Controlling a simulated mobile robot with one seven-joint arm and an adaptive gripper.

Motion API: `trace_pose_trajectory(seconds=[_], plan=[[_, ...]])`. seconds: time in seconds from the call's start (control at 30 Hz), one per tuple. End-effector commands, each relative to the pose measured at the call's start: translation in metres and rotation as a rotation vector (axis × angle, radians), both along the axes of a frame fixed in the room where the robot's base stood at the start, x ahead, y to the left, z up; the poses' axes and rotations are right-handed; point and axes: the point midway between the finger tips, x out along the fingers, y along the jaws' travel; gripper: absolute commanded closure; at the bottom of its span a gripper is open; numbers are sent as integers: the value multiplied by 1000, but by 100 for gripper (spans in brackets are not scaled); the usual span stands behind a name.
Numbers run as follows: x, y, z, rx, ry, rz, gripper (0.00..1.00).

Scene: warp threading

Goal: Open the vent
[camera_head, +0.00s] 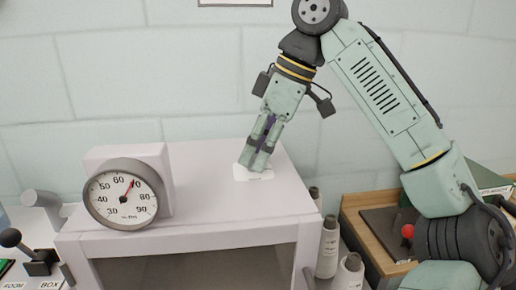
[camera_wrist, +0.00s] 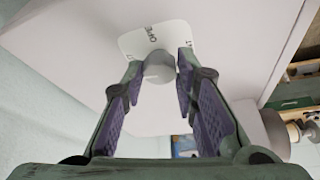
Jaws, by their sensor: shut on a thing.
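The vent control is a short grey knob (camera_wrist: 160,66) on a white label plate (camera_wrist: 150,38) with small dark lettering, too blurred to read surely. The plate (camera_head: 253,174) lies on top of a pale box (camera_head: 205,205), near its back right, in the head view. My gripper (camera_head: 256,162) points down onto the plate. In the wrist view its purple-padded fingers stand on both sides of the knob, shut on it. In the head view the fingers hide the knob. How far the knob is turned cannot be told.
A round dial gauge (camera_head: 121,196) on the box's front left has its red needle between 60 and 70. Grey bottles (camera_head: 328,246) stand right of the box, beside a wooden tray (camera_head: 358,205). A black-knobbed lever (camera_head: 36,252) is at left. The box top's middle is clear.

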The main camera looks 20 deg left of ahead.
Motion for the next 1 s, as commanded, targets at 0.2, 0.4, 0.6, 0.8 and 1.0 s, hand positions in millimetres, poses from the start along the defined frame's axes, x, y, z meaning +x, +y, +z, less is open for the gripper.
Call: trace_pose_trajectory(seconds=[0.2,0.4,0.6,0.8,1.0], plan=[[-2,1,0,1,-2,-169,100],[-4,1,0,1,-3,-359,100],[-5,1,0,1,-3,-550,100],[-7,2,1,0,-4,-739,100],[-8,3,1,0,-5,-930,100]])
